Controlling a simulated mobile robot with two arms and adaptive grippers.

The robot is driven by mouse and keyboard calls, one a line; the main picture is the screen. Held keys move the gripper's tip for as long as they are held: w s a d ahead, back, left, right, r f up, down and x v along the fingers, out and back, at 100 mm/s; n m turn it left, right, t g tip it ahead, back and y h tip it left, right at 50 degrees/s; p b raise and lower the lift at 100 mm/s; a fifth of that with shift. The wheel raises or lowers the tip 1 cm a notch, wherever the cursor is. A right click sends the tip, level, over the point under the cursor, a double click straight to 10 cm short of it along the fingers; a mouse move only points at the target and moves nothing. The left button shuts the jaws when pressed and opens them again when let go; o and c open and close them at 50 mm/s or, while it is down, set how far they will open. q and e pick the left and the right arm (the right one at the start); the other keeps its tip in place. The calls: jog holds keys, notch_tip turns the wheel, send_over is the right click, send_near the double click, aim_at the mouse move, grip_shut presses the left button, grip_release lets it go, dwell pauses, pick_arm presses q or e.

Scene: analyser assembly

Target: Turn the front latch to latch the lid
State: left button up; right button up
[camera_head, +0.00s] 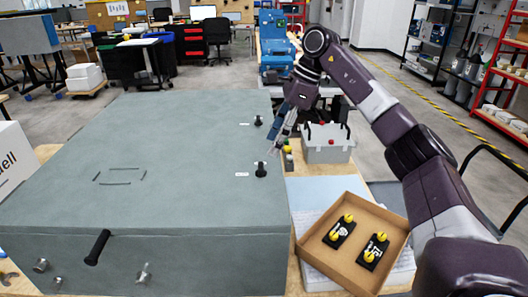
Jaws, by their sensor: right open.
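The large grey analyser box with its flat lid (150,160) fills the left and middle of the head view, and the lid looks closed. Two black latches stand along the lid's right side, each beside a small white label. The nearer one (261,170) is upright with a light piece at its top; the farther one (258,121) is similar. The label text is too small to read. My right gripper (274,148) is open, pointing down just beyond and right of the nearer latch, apart from it as far as I can tell. My left gripper is not in view.
A cardboard tray (312,252) with two black parts with yellow knobs stands right of the box. A grey toolbox (327,150) stands behind it. A black handle (97,247) and metal wing fasteners (144,274) are on the box's front face. The lid's middle is clear.

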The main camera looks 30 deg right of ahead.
aim_at(261, 165)
jog(key=shift+s+a+f, duration=0.15)
jog(key=shift+a, duration=0.05)
jog(key=shift+s+a+f+p, duration=0.25)
jog(key=shift+a+f, duration=0.1)
jog(key=shift+a, duration=0.2)
jog(key=shift+s+a+f+p, duration=0.2)
jog(key=shift+a+f, duration=0.15)
jog(key=shift+a, duration=0.2)
jog(key=x, duration=0.2)
jog(key=shift+w+f, duration=0.1)
jog(key=shift+f, duration=0.2)
jog(key=shift+w+f+p, duration=0.4)
jog(key=shift+w+f, duration=0.05)
jog(key=shift+f, duration=0.45)
jog(key=shift+a+f, duration=0.1)
jog(key=shift+a, duration=0.05)
jog(key=shift+s, duration=0.1)
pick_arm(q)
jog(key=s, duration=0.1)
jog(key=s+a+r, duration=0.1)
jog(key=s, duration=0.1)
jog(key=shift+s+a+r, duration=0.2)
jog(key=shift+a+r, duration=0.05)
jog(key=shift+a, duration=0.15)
pick_arm(e)
jog(key=c, duration=1.2)
